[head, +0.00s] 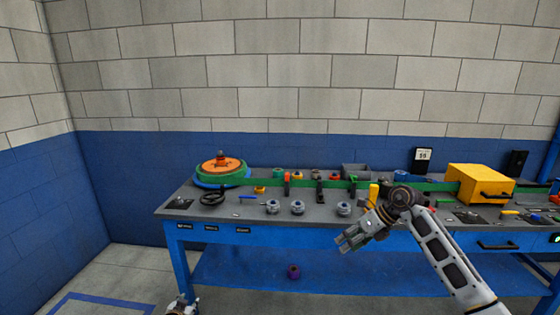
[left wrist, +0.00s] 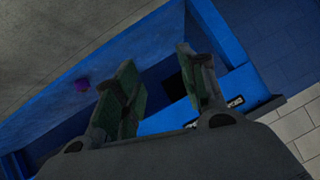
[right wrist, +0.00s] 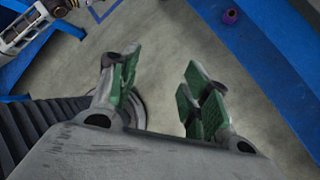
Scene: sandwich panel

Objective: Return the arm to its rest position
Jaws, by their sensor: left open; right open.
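My right gripper (head: 352,241) hangs in front of the workbench's front edge in the head view, its arm coming in from the lower right. Its green-padded fingers (right wrist: 160,72) are apart in the right wrist view, with nothing between them. My left gripper (head: 181,306) shows only partly at the bottom edge of the head view, low in front of the bench's left leg. Its fingers (left wrist: 157,75) are apart and empty in the left wrist view. Neither gripper touches anything that I can see.
The workbench (head: 185,208) carries an orange and green round stack (head: 221,168), several small parts and a yellow box (head: 480,183). A purple object (head: 293,271) is at the blue lower shelf (head: 240,268). The floor (head: 115,265) at left is clear.

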